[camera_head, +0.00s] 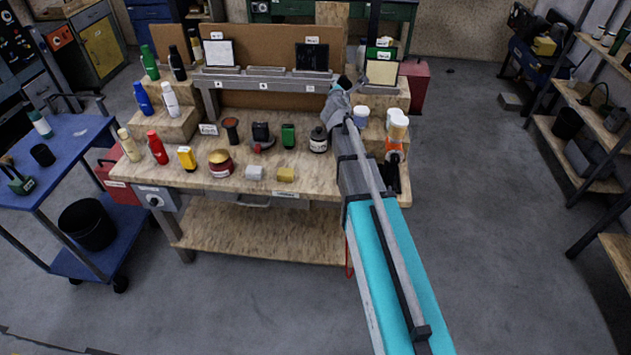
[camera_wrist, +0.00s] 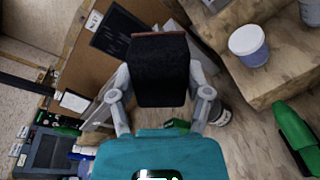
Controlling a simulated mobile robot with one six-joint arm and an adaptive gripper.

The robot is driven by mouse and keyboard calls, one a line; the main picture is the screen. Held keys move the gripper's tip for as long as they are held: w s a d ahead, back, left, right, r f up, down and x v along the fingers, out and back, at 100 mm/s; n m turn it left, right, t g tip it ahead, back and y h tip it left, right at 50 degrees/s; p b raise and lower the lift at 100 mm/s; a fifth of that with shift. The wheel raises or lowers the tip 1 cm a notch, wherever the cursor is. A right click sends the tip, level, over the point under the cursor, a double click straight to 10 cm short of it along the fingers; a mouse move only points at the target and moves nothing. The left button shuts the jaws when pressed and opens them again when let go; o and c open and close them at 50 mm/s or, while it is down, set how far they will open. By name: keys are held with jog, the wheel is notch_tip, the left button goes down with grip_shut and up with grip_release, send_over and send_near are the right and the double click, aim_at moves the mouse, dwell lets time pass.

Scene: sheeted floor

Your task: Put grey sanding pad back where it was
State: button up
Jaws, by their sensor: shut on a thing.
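My gripper (camera_head: 342,90) is raised over the right end of the workbench, beside the rack. In the wrist view its two grey fingers (camera_wrist: 160,82) are shut on a dark grey, nearly black pad (camera_wrist: 160,70) with a reddish-brown edge. Only a small dark part of this pad (camera_head: 345,82) shows in the head view. The grey rack (camera_head: 262,83) holds a white pad (camera_head: 219,53) on the left and a black pad (camera_head: 312,57) on the right. The rack's middle place, between these pads, shows no upright pad. A cream pad (camera_head: 382,72) stands farther right.
The wooden workbench (camera_head: 215,180) carries several bottles, jars and tools. Wooden steps (camera_head: 172,125) stand left of the rack. A white-lidded jar (camera_head: 361,116), also in the wrist view (camera_wrist: 248,42), stands near my gripper. A blue cart (camera_head: 75,150) is at left.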

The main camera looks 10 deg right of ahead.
jog(key=shift+s+f+m+g+h, duration=0.3)
jog(key=shift+f+m+g, duration=0.1)
jog(key=shift+f+g, duration=0.25)
jog(key=s+a+f+m+g+b, duration=0.1)
jog(key=s+a+f+m+g, duration=0.25)
jog(key=f+g, duration=0.2)
jog(key=s+a+f+m+g, duration=0.2)
jog(key=s+f+g, duration=0.25)
jog(key=f, duration=0.25)
jog(key=s+a+f+m+g+y, duration=0.1)
jog(key=s+a+f+g+y, duration=0.1)
jog(key=s+a, duration=0.3)
jog(key=s+a+f+m+g+y+b, duration=0.1)
jog(key=s+a+f+g+y, duration=0.1)
jog(key=s+a, duration=0.3)
jog(key=shift+a+f+y, duration=0.2)
jog(key=shift+a+y, duration=0.5)
jog(key=shift+y, duration=0.2)
jog(key=shift+m, duration=0.25)
jog(key=w+d+f+b, duration=0.2)
jog(key=w+f+b, duration=0.1)
jog(key=w+d+f+b, duration=0.3)
jog(key=w, duration=0.1)
jog(key=w+d+f+b, duration=0.2)
jog(key=w+f+b, duration=0.1)
jog(key=w, duration=0.1)
jog(key=shift+d, duration=0.2)
